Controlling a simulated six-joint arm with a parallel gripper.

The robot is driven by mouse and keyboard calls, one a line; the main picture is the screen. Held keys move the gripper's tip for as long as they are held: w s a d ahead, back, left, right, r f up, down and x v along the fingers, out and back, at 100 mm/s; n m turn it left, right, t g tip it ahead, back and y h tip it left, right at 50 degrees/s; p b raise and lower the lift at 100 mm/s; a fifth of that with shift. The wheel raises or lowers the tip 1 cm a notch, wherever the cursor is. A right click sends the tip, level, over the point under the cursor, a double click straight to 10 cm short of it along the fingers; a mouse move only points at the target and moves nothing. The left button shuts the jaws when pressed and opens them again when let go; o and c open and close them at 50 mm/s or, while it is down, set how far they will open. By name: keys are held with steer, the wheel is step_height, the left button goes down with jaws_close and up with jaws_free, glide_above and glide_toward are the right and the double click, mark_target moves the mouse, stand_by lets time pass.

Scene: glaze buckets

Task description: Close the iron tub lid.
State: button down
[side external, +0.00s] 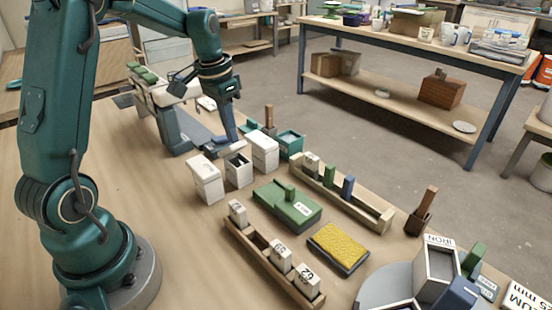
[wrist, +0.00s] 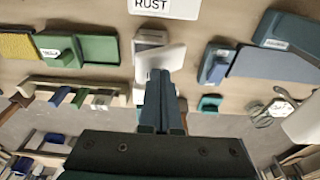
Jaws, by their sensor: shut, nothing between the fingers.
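A box marked IRON (side external: 437,272) stands at the lower right of the side view; its upper face reads IRON, a grey panel shows in its front, and I cannot tell how its lid sits. My gripper (side external: 228,150) is far from it, at the back left, low beside a row of white tubs. It is shut and empty. In the wrist view its fingers (wrist: 161,82) point at a white flap (wrist: 160,57) by a tub under a RUST sign (wrist: 166,7). I cannot tell whether they touch.
White tubs (side external: 206,182) stand in a row; the middle one (side external: 239,172) shows a dark opening. A green box (side external: 287,206), a yellow pad (side external: 338,247) and two wooden racks (side external: 255,246) lie between them and the IRON box. Bare tabletop (side external: 150,190) lies at the left.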

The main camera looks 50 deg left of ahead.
steer(key=shift+d, duration=0.2)
steer(key=shift+a+r, duration=0.1)
steer(key=shift+r, duration=0.05)
step_height(320, 180, up, 7)
steer(key=shift+a, duration=0.45)
stand_by(0.9)
